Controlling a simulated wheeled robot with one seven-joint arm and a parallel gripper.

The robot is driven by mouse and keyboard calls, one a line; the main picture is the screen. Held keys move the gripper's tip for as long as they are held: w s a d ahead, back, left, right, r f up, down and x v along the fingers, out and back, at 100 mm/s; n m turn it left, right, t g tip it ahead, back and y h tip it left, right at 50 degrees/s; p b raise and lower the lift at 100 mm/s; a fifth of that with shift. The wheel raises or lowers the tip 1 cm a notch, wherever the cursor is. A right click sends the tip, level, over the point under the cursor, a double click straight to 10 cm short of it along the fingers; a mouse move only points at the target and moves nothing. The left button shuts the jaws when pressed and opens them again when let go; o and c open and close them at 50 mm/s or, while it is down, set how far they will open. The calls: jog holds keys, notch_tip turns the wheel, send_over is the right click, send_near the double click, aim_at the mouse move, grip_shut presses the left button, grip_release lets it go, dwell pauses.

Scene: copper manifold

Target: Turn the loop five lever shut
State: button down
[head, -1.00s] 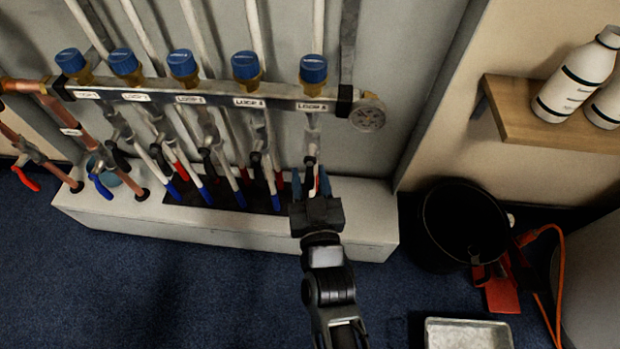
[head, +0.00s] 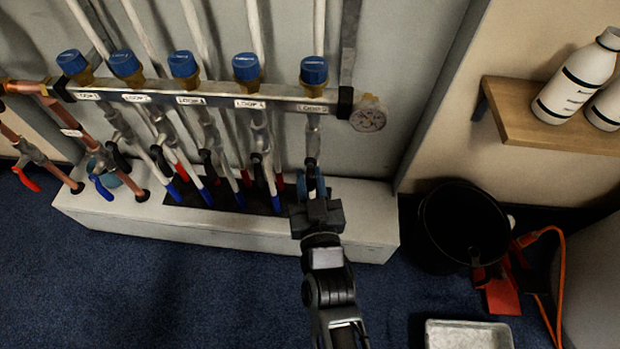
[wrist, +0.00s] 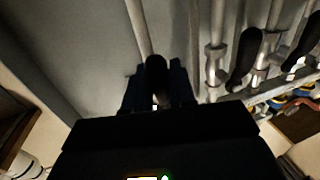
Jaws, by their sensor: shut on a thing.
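The rightmost branch of the manifold (head: 220,101) carries a blue cap (head: 313,69) and the last label, with a valve pipe (head: 312,138) running down below it. My gripper (head: 311,184) is at the lower end of this branch and largely hides its lever in the head view. In the wrist view a dark lever handle (wrist: 156,72), which I take to be the loop five lever, stands between the two fingers. My gripper (wrist: 157,88) is shut on it. The exact angle of the lever is hard to tell.
Other black levers (wrist: 245,58) and pipes stand close beside my gripper. A white plinth (head: 220,225) lies below. A black bucket (head: 465,222), a metal tray (head: 468,333) and a wooden shelf (head: 540,128) with white bottles (head: 578,75) are to the right. Blue carpet is clear at front left.

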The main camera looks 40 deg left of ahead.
jog(key=s+a+r+m+t+h+b, duration=0.1)
jog(key=a+r+m+t, duration=0.1)
jog(key=m, duration=0.8)
jog(key=s+a+r+m+t+h+b, duration=0.1)
jog(key=a+r+m+t, duration=0.1)
jog(key=m, duration=0.9)
jog(key=shift+s+r+t, duration=0.25)
jog(key=shift+r+t, duration=0.2)
jog(key=shift+t, duration=0.15)
jog(key=shift+r+m, duration=0.15)
jog(key=shift+m, duration=0.25)
jog(key=c, duration=1.1)
grip_release()
jog(key=shift+p+v, duration=0.7)
jog(key=shift+v, duration=3.2)
